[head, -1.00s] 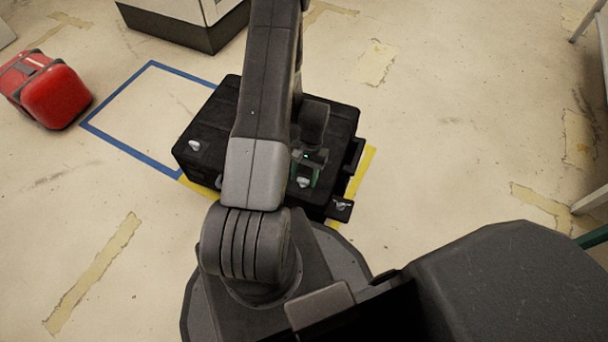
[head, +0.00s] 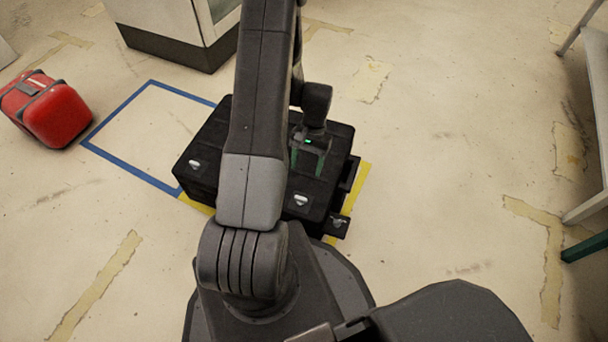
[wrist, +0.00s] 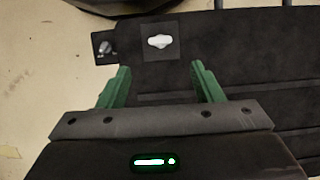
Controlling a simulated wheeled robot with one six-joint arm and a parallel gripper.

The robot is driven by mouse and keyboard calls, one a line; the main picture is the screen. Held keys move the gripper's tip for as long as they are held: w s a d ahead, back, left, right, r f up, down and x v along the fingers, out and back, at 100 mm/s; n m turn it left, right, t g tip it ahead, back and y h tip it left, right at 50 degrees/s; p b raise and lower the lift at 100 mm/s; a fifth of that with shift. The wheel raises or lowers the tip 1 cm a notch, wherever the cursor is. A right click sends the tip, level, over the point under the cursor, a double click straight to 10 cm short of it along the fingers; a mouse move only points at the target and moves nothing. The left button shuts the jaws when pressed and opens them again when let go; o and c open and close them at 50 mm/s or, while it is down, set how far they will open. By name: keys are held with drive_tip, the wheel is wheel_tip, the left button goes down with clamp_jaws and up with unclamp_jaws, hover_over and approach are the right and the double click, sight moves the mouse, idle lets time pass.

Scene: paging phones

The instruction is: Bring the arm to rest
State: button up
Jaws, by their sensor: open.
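My gripper (head: 309,163) is over the black case (head: 213,140) in the head view. Its two green fingers are spread apart with nothing between them; they also show in the wrist view (wrist: 160,80). In the wrist view the black case (wrist: 230,55) lies beyond the fingers, with a pale latch (wrist: 159,42) ahead of the gap. I cannot tell whether the fingertips touch the case. My arm crosses the case in the head view and hides part of it.
The case stands on a yellow floor outline (head: 362,180). A blue floor outline (head: 115,158) beside it is mostly empty. A red case (head: 48,110) lies at the left. A pale cabinet (head: 165,25) stands at the back, shelving (head: 590,205) at the right. Open floor lies between case and shelving.

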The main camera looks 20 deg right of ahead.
sight(301, 198)
drive_tip(key=shift+v, duration=1.05)
drive_tip(key=shift+f, duration=0.1)
drive_tip(key=b+x, duration=0.4)
drive_tip(key=x, duration=0.9)
drive_tip(key=shift+s+a+f, duration=0.15)
drive_tip(key=shift+f, duration=0.2)
